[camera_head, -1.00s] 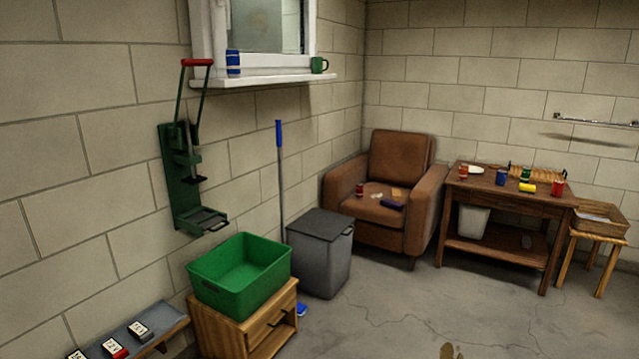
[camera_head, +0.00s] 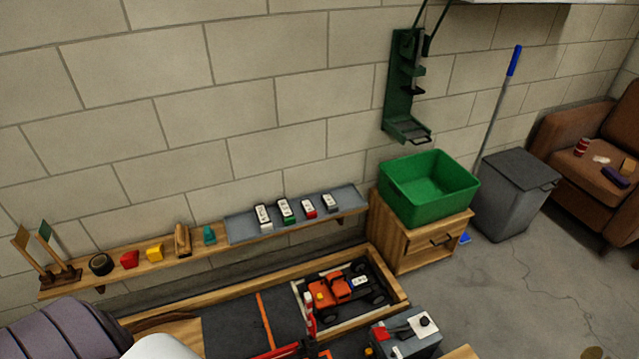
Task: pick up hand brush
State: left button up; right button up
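I cannot make out a hand brush for certain. A small brown upright item (camera_head: 182,240) stands on the wooden wall shelf at the left, too small to identify. A dark item (camera_head: 615,177) lies on the brown armchair at the right edge, also unclear. A long-handled tool with a blue grip (camera_head: 515,60) leans on the wall behind the grey bin; its blue foot shows at the floor. Neither of my grippers is in view.
A track box holds an orange racecar (camera_head: 332,291). A grey control box (camera_head: 405,335) stands before it. A green tub (camera_head: 428,187) sits on a wooden cabinet (camera_head: 420,245), beside a grey bin (camera_head: 513,200). Wall shelf (camera_head: 120,270) carries small items.

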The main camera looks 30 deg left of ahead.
aim_at(182, 237)
jog(key=u, duration=1.05)
